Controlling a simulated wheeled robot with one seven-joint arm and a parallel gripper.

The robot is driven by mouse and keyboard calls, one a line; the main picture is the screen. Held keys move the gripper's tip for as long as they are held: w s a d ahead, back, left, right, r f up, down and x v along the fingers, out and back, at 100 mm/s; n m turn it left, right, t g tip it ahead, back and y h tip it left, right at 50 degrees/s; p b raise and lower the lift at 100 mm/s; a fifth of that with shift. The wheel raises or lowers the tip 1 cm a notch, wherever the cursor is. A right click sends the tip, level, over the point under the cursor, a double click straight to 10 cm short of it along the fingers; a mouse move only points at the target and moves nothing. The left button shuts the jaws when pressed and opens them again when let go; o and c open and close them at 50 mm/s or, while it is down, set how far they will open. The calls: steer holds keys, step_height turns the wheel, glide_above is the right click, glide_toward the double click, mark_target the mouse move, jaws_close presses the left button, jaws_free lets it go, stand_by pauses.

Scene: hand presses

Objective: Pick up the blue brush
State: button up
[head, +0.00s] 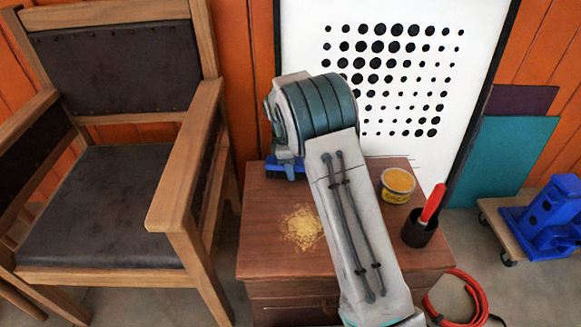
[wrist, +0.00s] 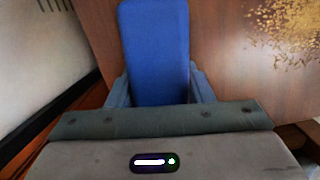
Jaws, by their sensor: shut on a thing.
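The blue brush (head: 287,168) is at the back left corner of the wooden cabinet top, partly hidden behind my gripper (head: 288,158). In the wrist view its plain blue upper side (wrist: 155,50) runs up from between the two fingers. My gripper is shut on the brush, with one finger on each side of it. I cannot tell whether the brush touches the cabinet top or hangs just above it.
The wooden cabinet (head: 262,252) also holds a pile of yellow shavings (head: 302,228), a yellow tub (head: 397,186) and a black cup (head: 419,234) with a red-handled tool (head: 433,203). An armchair (head: 120,200) stands close on the left. A dotted white panel (head: 305,50) leans behind.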

step_height(320, 180, up, 3)
steer(key=shift+r+p, duration=0.15)
steer(key=shift+p, duration=0.65)
steer(key=d+r+p, duration=0.4)
steer(key=d+r, duration=0.2)
steer(key=d, duration=0.5)
steer(key=shift+s+d+r, duration=0.25)
steer(key=shift+s+d, duration=0.05)
steer(key=shift+d, duration=0.05)
steer(key=shift+o, duration=1)
